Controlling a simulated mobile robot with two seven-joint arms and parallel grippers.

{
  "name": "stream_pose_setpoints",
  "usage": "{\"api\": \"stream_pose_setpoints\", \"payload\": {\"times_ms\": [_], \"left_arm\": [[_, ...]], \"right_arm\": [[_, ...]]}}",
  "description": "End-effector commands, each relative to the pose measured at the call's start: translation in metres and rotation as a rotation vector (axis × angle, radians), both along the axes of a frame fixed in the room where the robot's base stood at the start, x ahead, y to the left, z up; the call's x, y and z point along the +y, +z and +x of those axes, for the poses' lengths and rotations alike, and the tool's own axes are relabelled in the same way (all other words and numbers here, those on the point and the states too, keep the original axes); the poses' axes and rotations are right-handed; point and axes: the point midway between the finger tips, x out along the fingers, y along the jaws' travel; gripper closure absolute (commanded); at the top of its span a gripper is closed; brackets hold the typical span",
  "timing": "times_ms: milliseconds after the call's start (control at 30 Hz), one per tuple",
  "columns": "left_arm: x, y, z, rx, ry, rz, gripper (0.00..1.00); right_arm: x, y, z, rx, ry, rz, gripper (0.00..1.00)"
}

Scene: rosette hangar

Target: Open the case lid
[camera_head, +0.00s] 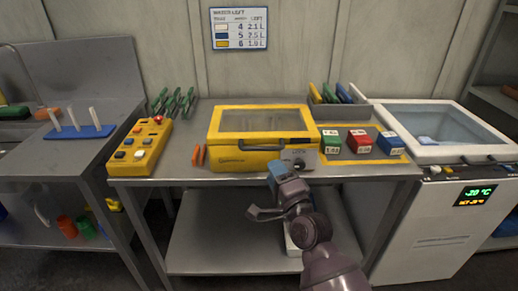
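The yellow case (221,152) sits on the middle of the metal bench. Its lid (262,119), with a large clear window in a yellow frame, looks shut. A black handle (250,148) runs along the front. My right gripper (277,168) is at the case's front right, close below the handle's right end. I cannot tell whether it touches the case. Its fingertips are too small and partly hidden to show whether they are open or shut. My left gripper is not in view.
A grey box with a knob (303,160) is at the case's front right corner. A yellow button panel (140,148) stands left, with orange pieces (198,155) between.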

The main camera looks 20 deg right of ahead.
Motion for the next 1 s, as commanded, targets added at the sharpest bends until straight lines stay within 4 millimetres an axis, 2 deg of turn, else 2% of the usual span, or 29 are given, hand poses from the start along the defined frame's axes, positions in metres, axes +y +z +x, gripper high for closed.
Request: {"api": "stream_pose_setpoints", "payload": {"times_ms": [600,800,1000], "left_arm": [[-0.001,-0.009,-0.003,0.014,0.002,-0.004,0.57],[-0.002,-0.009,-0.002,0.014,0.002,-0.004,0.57],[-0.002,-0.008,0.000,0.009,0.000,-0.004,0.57]], "right_arm": [[0.010,0.013,0.082,0.002,0.000,-0.004,0.60],[0.011,0.015,0.094,0.002,0.000,-0.005,0.60],[0.012,0.016,0.097,0.001,-0.001,-0.005,0.60]]}}
